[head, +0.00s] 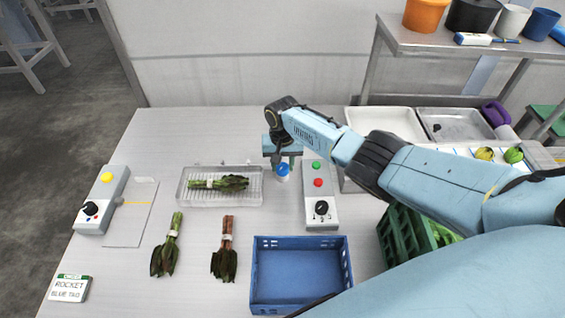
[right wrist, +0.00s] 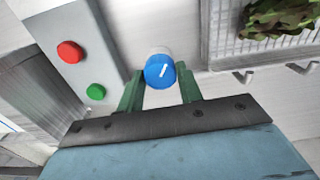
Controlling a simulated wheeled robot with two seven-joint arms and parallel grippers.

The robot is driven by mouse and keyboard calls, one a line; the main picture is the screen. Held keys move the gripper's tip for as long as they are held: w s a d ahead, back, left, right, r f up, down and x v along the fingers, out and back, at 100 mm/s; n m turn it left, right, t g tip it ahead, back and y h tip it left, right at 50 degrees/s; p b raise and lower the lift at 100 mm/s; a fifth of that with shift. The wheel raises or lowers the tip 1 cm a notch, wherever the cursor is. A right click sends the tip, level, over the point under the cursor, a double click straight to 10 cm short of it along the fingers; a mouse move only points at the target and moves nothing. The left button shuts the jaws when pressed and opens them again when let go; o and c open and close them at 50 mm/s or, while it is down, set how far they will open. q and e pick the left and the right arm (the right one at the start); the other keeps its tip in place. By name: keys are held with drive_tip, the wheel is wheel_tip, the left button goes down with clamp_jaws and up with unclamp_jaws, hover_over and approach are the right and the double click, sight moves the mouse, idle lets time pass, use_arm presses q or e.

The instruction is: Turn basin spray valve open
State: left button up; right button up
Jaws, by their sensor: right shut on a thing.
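A blue round valve knob (head: 283,169) with a white pointer line stands on a pale base between the clear basin and a grey control box. In the right wrist view the knob (right wrist: 160,71) sits between the two green fingers of my right gripper (right wrist: 160,92), which is shut on it. In the head view my right gripper (head: 283,160) reaches down over the knob from behind. The clear basin (head: 220,200) is left of the knob and holds a bundle of greens (head: 218,183). My left gripper is not in view.
The grey control box (head: 321,222) with green and red buttons and a black dial stands just right of the knob. Two more bundles (head: 167,247) (head: 224,250) and a blue crate (head: 257,275) lie in front. Another switch box (head: 100,205) is at the left.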

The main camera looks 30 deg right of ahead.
drive_tip(key=n, duration=0.3)
drive_tip(key=shift+n, duration=0.4)
drive_tip(key=n, duration=0.3)
drive_tip(key=shift+n, duration=0.3)
drive_tip(key=n, duration=0.4)
drive_tip(key=shift+n, duration=2)
drive_tip(key=o, duration=1)
